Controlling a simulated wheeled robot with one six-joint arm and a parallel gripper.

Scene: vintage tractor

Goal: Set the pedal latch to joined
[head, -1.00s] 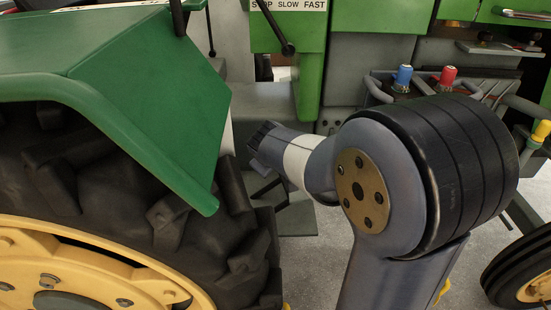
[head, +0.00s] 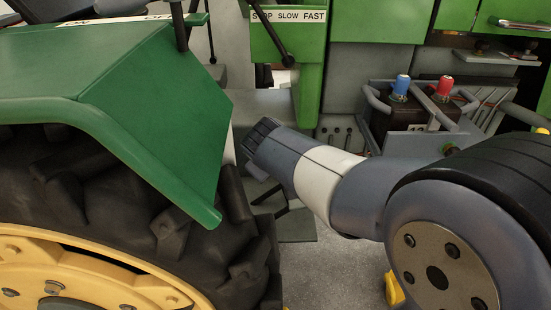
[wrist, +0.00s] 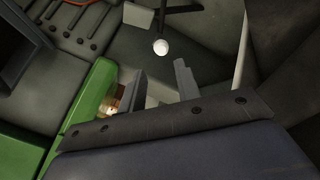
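My gripper (wrist: 160,82) is open and empty in the wrist view, its two grey fingers apart above the tractor floor. A white round knob (wrist: 160,47) lies beyond the fingertips, near the middle of the picture. A dark branching bar (wrist: 178,11) shows above it at the top edge. I cannot tell for sure which part is the pedal latch or how it is set. In the head view, dark pedal-like bars (head: 270,194) show low beside the tyre, partly covered by my arm. My fingers are hidden in that view.
The green fender (head: 150,130) and large rear tyre (head: 150,215) stand close on the left. A green panel (wrist: 90,108) and a copper-coloured part (wrist: 114,104) are near my left finger. Blue (head: 402,84) and red (head: 444,86) knobs stand at the right.

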